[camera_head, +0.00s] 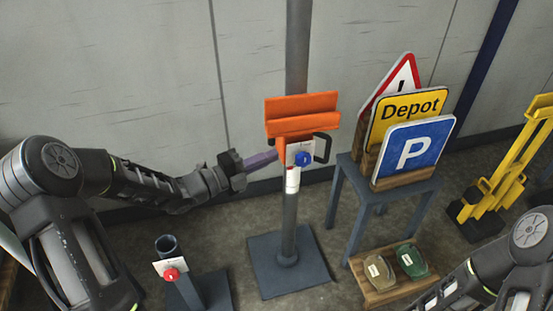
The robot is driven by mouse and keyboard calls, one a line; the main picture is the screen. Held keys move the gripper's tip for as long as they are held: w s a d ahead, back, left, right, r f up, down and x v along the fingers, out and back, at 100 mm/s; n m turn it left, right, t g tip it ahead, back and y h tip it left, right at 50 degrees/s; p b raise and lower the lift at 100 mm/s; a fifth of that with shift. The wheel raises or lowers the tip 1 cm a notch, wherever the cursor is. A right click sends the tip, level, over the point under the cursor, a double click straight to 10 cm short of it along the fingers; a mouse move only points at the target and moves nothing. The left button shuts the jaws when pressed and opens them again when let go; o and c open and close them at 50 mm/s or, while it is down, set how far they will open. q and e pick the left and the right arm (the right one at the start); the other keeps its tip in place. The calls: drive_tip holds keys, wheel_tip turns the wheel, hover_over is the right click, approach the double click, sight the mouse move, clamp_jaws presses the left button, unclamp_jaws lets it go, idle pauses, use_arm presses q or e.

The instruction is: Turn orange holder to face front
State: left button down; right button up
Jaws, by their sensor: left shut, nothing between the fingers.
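The orange holder (302,104) is a ledge-shaped bracket mounted on a grey post (290,215) in the middle of the head view. Below it are a white plate with a blue knob (303,158) and a black handle (323,147) on the right. Its long ledge runs nearly level across the picture. My left gripper (274,157) is shut and empty, its purplish fingers pointing right, with the tips close to the left side of the holder's lower bracket. I cannot tell whether they touch. My right gripper is out of view; only its arm shows at the lower right.
A grey stand (350,195) right of the post carries a triangular warning sign (400,75), a yellow Depot sign (405,110) and a blue P sign (414,150). A wooden tray (388,292), a short grey tube stand with a red knob (172,274) and a yellow frame (505,175) stand around.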

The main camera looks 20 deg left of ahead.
use_arm(q)
drive_tip(key=a+v, duration=0.1)
drive_tip(key=v, duration=0.5)
drive_tip(key=shift+w+b, duration=0.3)
